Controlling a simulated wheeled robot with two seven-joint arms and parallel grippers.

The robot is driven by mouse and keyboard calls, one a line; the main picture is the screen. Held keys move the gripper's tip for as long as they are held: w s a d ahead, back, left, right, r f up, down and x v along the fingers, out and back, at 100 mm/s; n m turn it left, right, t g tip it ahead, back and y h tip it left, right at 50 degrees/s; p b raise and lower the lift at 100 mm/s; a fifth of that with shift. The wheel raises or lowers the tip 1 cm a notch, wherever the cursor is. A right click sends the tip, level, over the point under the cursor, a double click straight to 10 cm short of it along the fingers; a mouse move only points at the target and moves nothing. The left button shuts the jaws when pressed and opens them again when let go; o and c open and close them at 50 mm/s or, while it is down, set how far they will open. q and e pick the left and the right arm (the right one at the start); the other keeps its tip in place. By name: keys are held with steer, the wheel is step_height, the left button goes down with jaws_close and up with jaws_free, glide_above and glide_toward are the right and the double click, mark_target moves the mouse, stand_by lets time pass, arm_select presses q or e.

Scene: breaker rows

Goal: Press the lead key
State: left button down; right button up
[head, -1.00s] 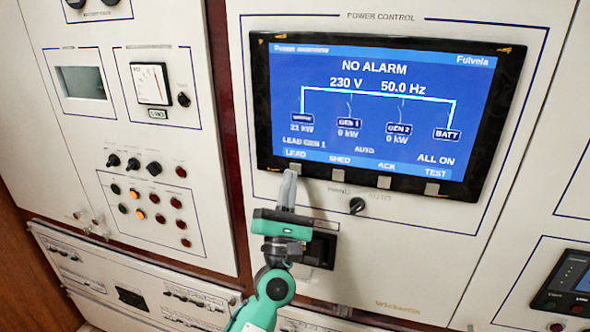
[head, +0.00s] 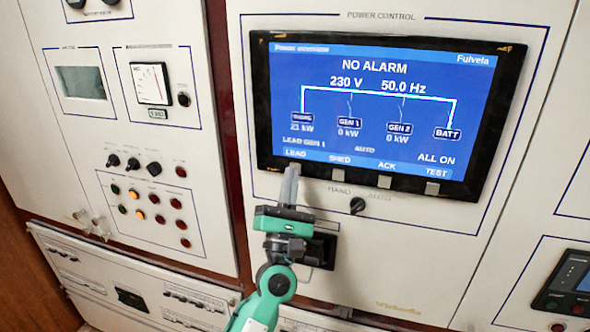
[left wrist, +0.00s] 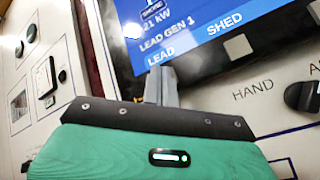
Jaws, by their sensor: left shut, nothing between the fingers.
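The lead key lies under the LEAD label (head: 296,153) at the lower left of the blue screen (head: 385,110). The key is hidden behind the fingertips of my left gripper (head: 291,172). The gripper is shut and empty, its fingers pointing up at the spot just below that label. In the left wrist view the shut fingers (left wrist: 161,85) end just under the LEAD label (left wrist: 161,57). I cannot tell whether the tips touch the key. The screen reads NO ALARM and LEAD GEN 1. My right gripper is not in view.
More square keys sit under the screen: the SHED key (head: 339,177), the ACK key (head: 384,182) and the TEST key (head: 432,188). A black HAND/AUTO knob (head: 357,206) is below them. A black fitting (head: 321,248) on the panel is partly behind my left gripper.

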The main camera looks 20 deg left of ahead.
arm_select(q)
steer(key=shift+w, duration=0.4)
steer(key=shift+s, duration=0.1)
stand_by(0.5)
steer(key=shift+s, duration=0.75)
steer(key=s, duration=0.5)
steer(key=shift+a+p, duration=0.1)
steer(key=shift+p, duration=0.2)
